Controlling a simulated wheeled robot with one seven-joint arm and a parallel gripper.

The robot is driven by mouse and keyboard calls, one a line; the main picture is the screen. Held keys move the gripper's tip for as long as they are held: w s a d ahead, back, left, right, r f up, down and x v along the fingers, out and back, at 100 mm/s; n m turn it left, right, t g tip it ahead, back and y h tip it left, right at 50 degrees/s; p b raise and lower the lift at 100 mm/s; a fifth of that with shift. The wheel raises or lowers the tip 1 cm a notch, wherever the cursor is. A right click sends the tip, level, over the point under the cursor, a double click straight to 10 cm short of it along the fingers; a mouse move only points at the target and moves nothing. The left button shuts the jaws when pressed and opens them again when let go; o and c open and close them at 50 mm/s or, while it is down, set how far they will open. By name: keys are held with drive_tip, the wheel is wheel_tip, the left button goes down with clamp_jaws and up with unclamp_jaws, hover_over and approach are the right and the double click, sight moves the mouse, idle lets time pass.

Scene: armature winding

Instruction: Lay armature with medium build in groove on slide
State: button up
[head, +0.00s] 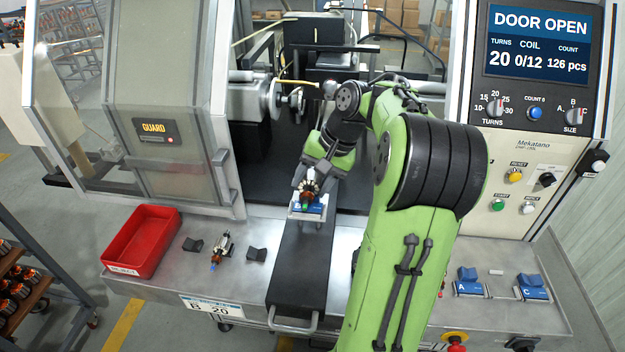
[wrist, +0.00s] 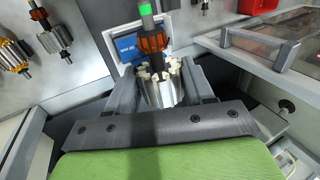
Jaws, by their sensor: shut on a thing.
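My gripper (head: 309,184) is shut on an armature (head: 311,180) above the front of the machine. In the wrist view, my gripper (wrist: 168,85) has its fingers on either side of the armature's silver slotted core (wrist: 162,90), with orange part and green tip beyond. The blue grooved block (head: 318,209), marked B, sits on the dark slide (head: 300,265) right under the armature. The block (wrist: 128,50) also shows behind the armature in the wrist view. I cannot tell whether the armature touches the groove.
Another armature (head: 221,249) lies on the bench between two dark rests. A red bin (head: 142,240) stands to its left. Blue blocks A (head: 468,283) and C (head: 532,287) sit at the right. The guard (head: 165,130) stands at the left; the display reads DOOR OPEN.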

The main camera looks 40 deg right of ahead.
drive_tip(key=shift+s+f, duration=0.1)
drive_tip(key=shift+f, duration=0.65)
drive_tip(key=o, duration=1.3)
drive_tip(key=shift+a, duration=0.1)
drive_tip(key=shift+o, duration=0.2)
drive_tip(key=shift+r, duration=0.1)
